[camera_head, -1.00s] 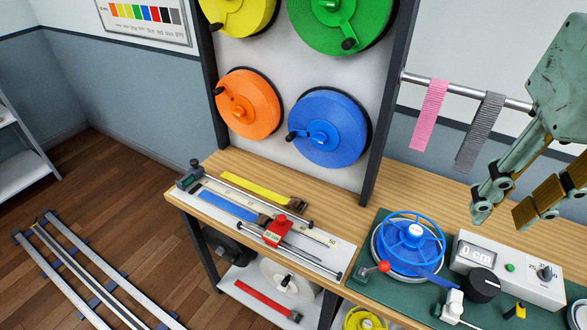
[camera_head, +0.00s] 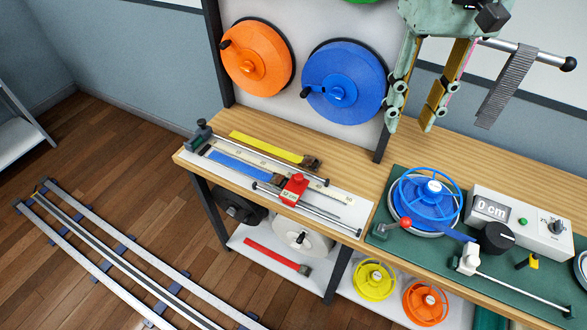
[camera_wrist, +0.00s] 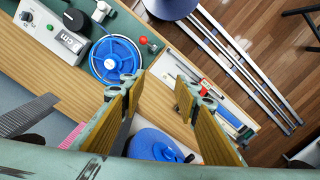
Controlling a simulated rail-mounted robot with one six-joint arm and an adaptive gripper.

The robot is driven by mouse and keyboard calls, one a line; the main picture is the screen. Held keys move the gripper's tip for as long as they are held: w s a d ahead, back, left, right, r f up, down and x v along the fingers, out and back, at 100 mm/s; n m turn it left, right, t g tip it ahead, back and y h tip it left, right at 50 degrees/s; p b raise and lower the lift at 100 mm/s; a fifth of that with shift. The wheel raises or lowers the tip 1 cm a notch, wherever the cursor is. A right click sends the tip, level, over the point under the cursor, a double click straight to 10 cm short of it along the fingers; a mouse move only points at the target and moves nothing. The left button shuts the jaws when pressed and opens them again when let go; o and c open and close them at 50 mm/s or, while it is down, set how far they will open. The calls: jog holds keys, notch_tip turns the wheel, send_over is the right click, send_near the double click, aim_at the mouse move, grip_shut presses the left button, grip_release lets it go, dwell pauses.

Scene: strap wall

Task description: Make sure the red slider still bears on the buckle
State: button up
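The red slider (camera_head: 294,188) sits on the measuring rail (camera_head: 327,200) on the bench, at the right end of the blue strap (camera_head: 235,166). The buckle at that strap's end is too small and too hidden beside the slider to tell contact or a gap. A yellow strap (camera_head: 265,146) with a brown buckle (camera_head: 311,161) lies behind. My gripper (camera_head: 409,118) is open and empty, above the bench, right of the rail. In the wrist view its spread fingers (camera_wrist: 157,92) partly cover the rail area.
The winder with a blue reel (camera_head: 431,198), the display box (camera_head: 520,222) and a white lever (camera_head: 468,258) stand on the right. Reels hang on the wall panel behind, including a large blue one (camera_head: 343,82). A grey strap (camera_head: 508,88) hangs from a bar.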

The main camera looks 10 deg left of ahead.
jog(key=w+a+f+n+g+h, duration=0.1)
jog(key=w+a+f, duration=0.3)
jog(key=a+f, duration=0.25)
jog(key=w+a+f+n+g, duration=0.1)
jog(key=w+a+f+g, duration=0.1)
jog(key=w+a+f, duration=0.5)
jog(key=h+p, duration=0.1)
jog(key=p, duration=0.3)
send_over(299, 176)
jog(key=w+a, duration=0.3)
jog(key=w, duration=0.2)
notch_tip(299, 176, down, 4)
jog(key=shift+w+a+f+n+g, duration=0.1)
jog(key=shift+a+n+g, duration=0.05)
jog(key=shift+n+g, duration=0.2)
jog(key=shift+d+b+x, duration=0.1)
jog(key=shift+b+x, duration=0.2)
jog(key=shift+x, duration=3.15)
jog(key=shift+d+b+x, duration=0.15)
jog(key=shift+b+x, duration=0.15)
jog(key=shift+x, duration=3.15)
